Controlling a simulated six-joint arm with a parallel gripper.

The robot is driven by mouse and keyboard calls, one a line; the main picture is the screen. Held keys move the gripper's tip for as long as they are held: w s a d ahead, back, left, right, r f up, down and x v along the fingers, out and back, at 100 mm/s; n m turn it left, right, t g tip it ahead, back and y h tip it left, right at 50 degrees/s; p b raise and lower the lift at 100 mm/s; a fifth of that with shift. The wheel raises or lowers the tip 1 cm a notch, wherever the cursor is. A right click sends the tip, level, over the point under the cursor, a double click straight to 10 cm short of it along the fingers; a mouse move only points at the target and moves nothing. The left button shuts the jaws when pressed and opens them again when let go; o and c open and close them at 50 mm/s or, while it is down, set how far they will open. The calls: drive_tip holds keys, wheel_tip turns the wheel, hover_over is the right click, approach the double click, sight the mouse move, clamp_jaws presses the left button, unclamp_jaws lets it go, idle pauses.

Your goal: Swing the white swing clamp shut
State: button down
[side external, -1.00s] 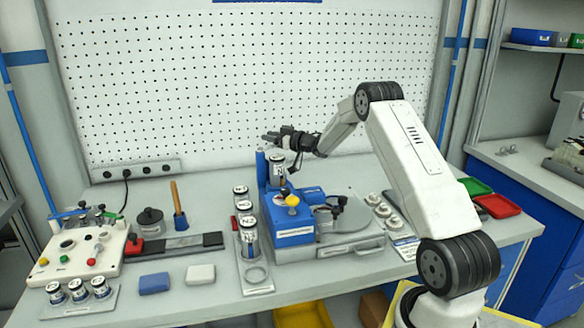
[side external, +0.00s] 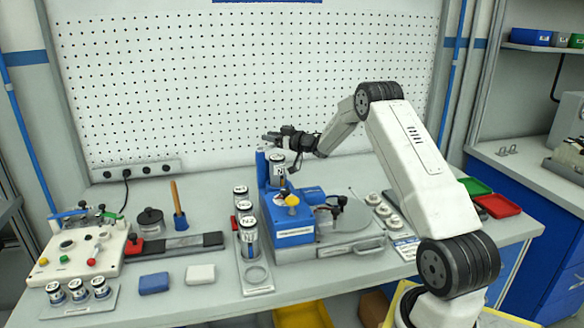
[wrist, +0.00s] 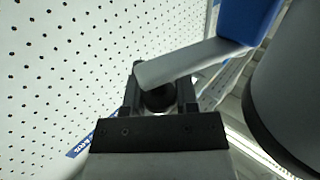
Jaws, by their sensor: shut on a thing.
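The white swing clamp (wrist: 185,62) shows in the wrist view as a pale bar reaching left from a blue post (wrist: 247,18). A dark round knob (wrist: 158,98) sits under its free end. My gripper (wrist: 159,92) is shut on this knob, one finger on each side. In the side view my gripper (side external: 272,138) is at the top of the blue fixture (side external: 292,228), beside its blue post (side external: 262,167). A labelled canister (side external: 279,172) stands in the fixture just below my gripper. The clamp bar is too small to make out clearly there.
A rack with several labelled canisters (side external: 248,240) stands left of the fixture. A grey round plate (side external: 350,217) is on its right. A control box (side external: 75,256), a blue block (side external: 154,283) and a white block (side external: 201,274) lie further left. The pegboard (side external: 240,80) rises behind.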

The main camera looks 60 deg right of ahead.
drive_tip(key=shift+s+h, duration=0.1)
drive_tip(key=shift+h, duration=0.2)
drive_tip(key=shift+s+a+m+h, duration=0.1)
drive_tip(key=shift+s+m+h, duration=0.15)
drive_tip(key=shift+m+h, duration=0.5)
drive_tip(key=shift+c, duration=2)
unclamp_jaws()
drive_tip(key=shift+s, duration=0.2)
drive_tip(key=s, duration=0.7)
drive_tip(key=shift+s+a, duration=0.25)
drive_tip(key=shift+a, duration=0.1)
drive_tip(key=shift+w, duration=0.1)
